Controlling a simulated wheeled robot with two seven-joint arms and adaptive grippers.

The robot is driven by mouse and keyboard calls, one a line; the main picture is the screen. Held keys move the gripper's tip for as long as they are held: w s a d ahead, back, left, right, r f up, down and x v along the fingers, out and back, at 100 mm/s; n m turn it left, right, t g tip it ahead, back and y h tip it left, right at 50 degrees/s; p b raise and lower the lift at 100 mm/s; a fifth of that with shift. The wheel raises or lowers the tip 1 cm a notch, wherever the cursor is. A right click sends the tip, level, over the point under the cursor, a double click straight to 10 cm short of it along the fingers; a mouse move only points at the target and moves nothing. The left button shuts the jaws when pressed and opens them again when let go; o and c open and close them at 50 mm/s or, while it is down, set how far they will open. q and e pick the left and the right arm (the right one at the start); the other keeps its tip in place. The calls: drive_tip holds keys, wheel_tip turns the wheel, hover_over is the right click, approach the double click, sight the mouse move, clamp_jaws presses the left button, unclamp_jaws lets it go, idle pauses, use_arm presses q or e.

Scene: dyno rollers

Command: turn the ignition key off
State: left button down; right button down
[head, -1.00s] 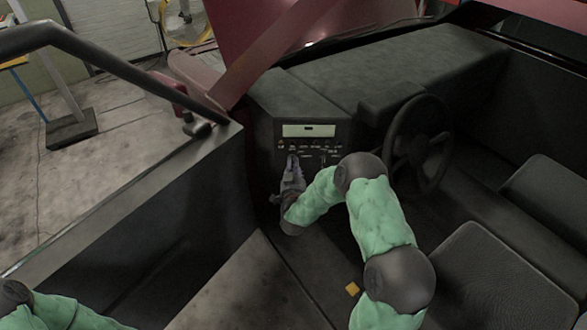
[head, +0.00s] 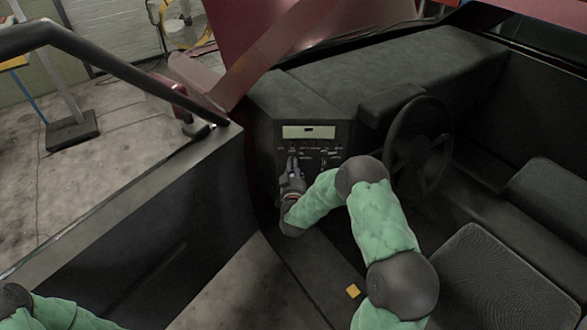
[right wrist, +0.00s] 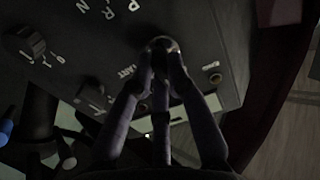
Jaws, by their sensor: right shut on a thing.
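The dark control panel (head: 319,133) with a pale display stands left of the steering wheel in the head view. My right gripper (head: 293,158) reaches its lower left part. In the right wrist view my right gripper (right wrist: 162,75) has its fingertips closed around the ignition key (right wrist: 163,44) at a round fitting on the panel face. The fingers hide most of the key, so its exact angle cannot be told. Of my left arm only a green-sleeved part shows at the lower left of the head view; its gripper is out of view.
The steering wheel (head: 419,145) is to the right of the panel, with a seat (head: 480,280) below it. In the right wrist view a dark knob (right wrist: 24,42) and another knob (right wrist: 90,92) are left of the fingers. A small yellow block (head: 352,291) lies on the floor.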

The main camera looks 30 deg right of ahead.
drive_tip(key=c, duration=1.2)
unclamp_jaws()
drive_tip(key=shift+s, duration=0.1)
drive_tip(key=v, duration=1.2)
drive_tip(key=shift+f, duration=0.1)
drive_tip(key=s+a+f+n+g+y, duration=0.1)
drive_tip(key=s+a+f+g+y, duration=0.2)
drive_tip(key=a+f, duration=0.45)
drive_tip(key=s+a+f+n+g+y, duration=0.1)
drive_tip(key=s+a+f+g+y, duration=0.3)
drive_tip(key=f, duration=0.6)
drive_tip(key=s+a+f+g+y, duration=0.3)
drive_tip(key=s+a+g, duration=0.1)
drive_tip(key=s, duration=0.4)
drive_tip(key=s+a+f+n+g+y, duration=0.1)
drive_tip(key=s+a+f+g+y, duration=0.2)
drive_tip(key=s+a, duration=0.4)
drive_tip(key=shift+s+f+n+g, duration=0.3)
drive_tip(key=shift+s+f+g, duration=0.3)
drive_tip(key=shift+s+f, duration=0.15)
